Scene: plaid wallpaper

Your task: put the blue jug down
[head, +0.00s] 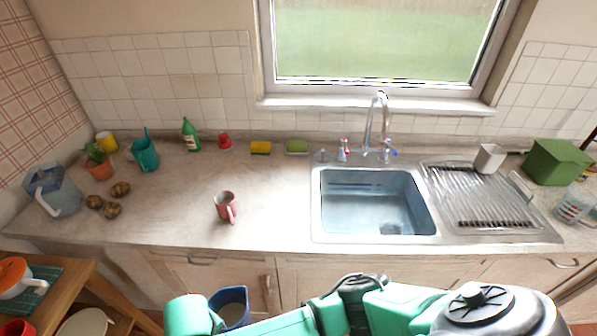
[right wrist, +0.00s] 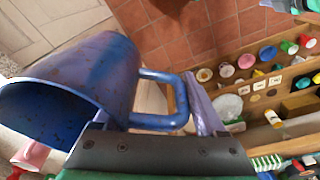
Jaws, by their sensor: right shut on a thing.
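The blue jug (head: 232,308) is in the air in front of the counter's edge, low in the head view, with its open top showing. In the right wrist view the jug (right wrist: 85,80) is large and tilted, its mouth toward the lower left. My right gripper (right wrist: 150,122) is shut on the jug's handle (right wrist: 180,95). In the head view my right arm reaches across the bottom, and its fingers are hidden. My left gripper is not in view.
The counter (head: 270,195) has bare room between a pink mug (head: 226,206) and the sink (head: 375,200). A clear bluish pitcher (head: 55,190), potatoes (head: 112,210) and a teal watering can (head: 145,153) stand left. A drying rack (head: 480,195) is right. A wooden shelf (head: 75,290) is lower left.

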